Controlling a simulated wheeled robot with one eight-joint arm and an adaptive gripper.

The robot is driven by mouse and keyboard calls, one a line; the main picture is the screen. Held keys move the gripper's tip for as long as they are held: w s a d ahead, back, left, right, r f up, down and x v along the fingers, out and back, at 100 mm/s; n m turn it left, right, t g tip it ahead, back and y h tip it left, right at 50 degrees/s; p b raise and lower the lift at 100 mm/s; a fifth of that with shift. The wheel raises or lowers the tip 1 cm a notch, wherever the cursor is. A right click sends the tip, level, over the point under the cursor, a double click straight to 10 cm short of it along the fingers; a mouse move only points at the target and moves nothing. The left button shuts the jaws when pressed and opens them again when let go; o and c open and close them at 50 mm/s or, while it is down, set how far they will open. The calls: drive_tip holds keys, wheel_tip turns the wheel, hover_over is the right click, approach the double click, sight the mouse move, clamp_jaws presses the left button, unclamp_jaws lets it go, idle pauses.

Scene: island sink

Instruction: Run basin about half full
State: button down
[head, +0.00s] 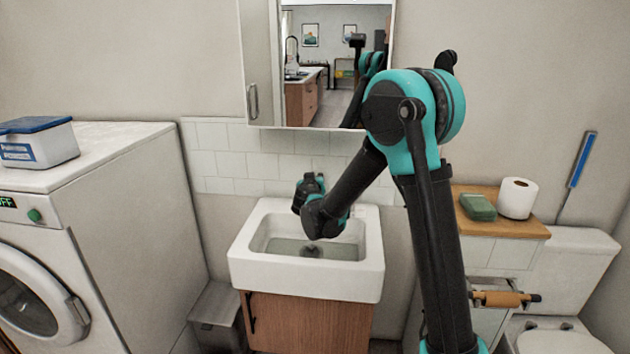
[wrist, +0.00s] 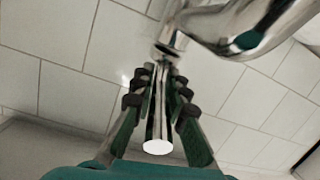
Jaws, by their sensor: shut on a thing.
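The white basin (head: 305,284) stands against the tiled wall. A grey-green, water-like surface (head: 345,250) shows inside it, with a dark round spot (head: 311,250) near the middle, probably the drain. I cannot tell the exact level. My arm reaches over the basin, and my gripper's fingers are hidden behind it in the head view. In the wrist view my gripper (wrist: 160,82) is shut on a slim chrome tap lever (wrist: 157,130), with fingers on both sides of it. The chrome tap body (wrist: 235,25) curves away at the upper right. No water stream is clearly visible.
A mirror cabinet (head: 335,65) hangs above the basin. A washing machine (head: 90,190) with a lidded box (head: 38,145) stands left. A wooden shelf (head: 497,222) with a paper roll (head: 517,198) and a toilet (head: 575,260) are right. A grey bin (head: 215,310) stands beside the basin cabinet.

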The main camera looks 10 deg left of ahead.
drive_tip(key=shift+w+r+g, duration=0.1)
drive_tip(key=shift+g, duration=0.2)
drive_tip(key=c, duration=1.5)
unclamp_jaws()
drive_tip(key=v, duration=1.2)
